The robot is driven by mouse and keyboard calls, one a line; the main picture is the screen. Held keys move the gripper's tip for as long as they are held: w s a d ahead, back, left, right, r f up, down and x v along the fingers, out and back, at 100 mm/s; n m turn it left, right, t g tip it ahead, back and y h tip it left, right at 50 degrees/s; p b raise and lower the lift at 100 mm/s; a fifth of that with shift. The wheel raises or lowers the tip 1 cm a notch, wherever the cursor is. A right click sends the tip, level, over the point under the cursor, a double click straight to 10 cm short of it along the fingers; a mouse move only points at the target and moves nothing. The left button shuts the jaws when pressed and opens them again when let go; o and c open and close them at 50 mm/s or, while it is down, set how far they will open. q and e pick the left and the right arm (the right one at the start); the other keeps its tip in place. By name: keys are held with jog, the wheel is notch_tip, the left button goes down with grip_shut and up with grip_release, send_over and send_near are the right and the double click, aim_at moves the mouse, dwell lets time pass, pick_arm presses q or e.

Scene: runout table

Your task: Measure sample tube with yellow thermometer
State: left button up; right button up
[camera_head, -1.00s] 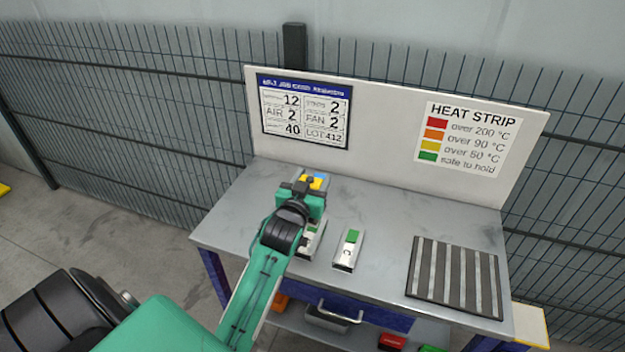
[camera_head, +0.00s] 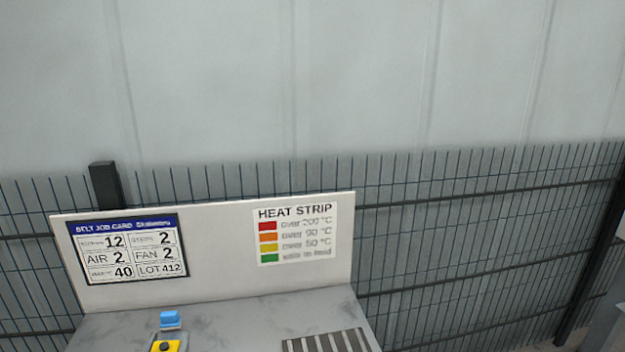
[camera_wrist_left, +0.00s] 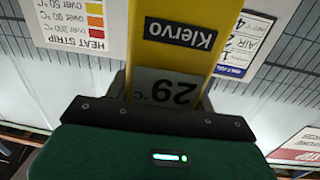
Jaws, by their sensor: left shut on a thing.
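The yellow thermometer (camera_wrist_left: 178,60), labelled Klervo, fills the middle of the left wrist view. Its grey display (camera_wrist_left: 165,88) appears upside down and reads 29 °C. My left gripper (camera_wrist_left: 160,98) is shut on the thermometer, with a dark finger on each side of it. In the head view a yellow piece with a dark spot (camera_head: 166,346), likely the thermometer's end, shows at the bottom edge. A blue piece (camera_head: 170,319) shows just behind it. I cannot make out a sample tube in the current views. My right gripper is not in view.
The grey table (camera_head: 250,315) shows only its back part. A striped dark mat (camera_head: 328,342) lies at its right. A white back panel carries the job card (camera_head: 127,249) and the heat strip chart (camera_head: 296,234). A wire fence (camera_head: 480,240) stands behind.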

pick_arm(q)
jog(key=s+d+f+m+h, duration=0.1)
jog(key=s+d+f+h, duration=0.1)
jog(key=s+d, duration=0.9)
jog(key=shift+s+m+h, duration=0.3)
jog(key=shift+s+h, duration=0.05)
jog(key=shift+h, duration=0.05)
